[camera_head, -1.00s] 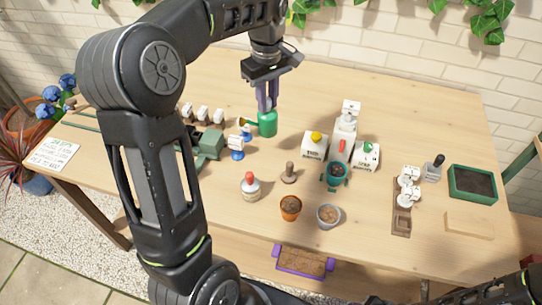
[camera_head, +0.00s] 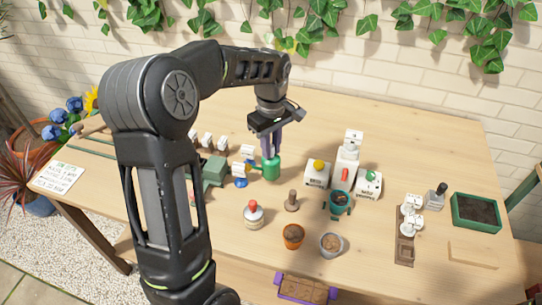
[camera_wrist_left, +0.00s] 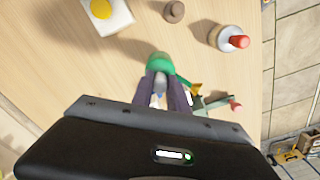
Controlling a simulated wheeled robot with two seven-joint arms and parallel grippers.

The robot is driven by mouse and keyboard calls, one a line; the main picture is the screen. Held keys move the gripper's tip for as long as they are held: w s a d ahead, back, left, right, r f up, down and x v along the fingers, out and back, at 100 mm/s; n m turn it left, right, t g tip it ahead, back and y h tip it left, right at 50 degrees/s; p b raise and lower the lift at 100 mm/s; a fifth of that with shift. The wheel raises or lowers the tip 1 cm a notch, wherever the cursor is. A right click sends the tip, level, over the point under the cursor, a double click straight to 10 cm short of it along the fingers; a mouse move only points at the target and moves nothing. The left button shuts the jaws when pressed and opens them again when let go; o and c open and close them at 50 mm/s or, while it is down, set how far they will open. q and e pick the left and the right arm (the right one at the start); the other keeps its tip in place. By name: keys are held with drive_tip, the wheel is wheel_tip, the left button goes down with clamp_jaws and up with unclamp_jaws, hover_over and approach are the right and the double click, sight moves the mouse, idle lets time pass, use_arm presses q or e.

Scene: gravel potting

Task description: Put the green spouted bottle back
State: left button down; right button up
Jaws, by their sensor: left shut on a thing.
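The green spouted bottle (camera_head: 270,169) is at the middle left of the table, upright, with a yellow-tipped spout pointing left. My left gripper (camera_head: 271,146) comes down from above and is shut on its upper part. In the left wrist view the green bottle (camera_wrist_left: 158,63) shows between the dark fingers (camera_wrist_left: 163,88). I cannot tell whether its base touches the table. My right gripper is out of view.
A blue-based white item (camera_head: 241,176) and a green block-like tool (camera_head: 213,170) stand close left of the bottle. A red-topped bottle (camera_head: 253,213) and a brown tamper (camera_head: 292,201) are in front. White boxes (camera_head: 317,174) stand to the right.

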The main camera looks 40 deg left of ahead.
use_arm(q)
drive_tip(key=shift+f+p, duration=0.3)
drive_tip(key=shift+f, duration=1.55)
drive_tip(key=shift+f, duration=0.1)
drive_tip(key=c, duration=1.3)
unclamp_jaws()
wheel_tip(320, 180, up, 12)
drive_tip(key=shift+r+b, duration=0.15)
drive_tip(key=shift+b, duration=0.4)
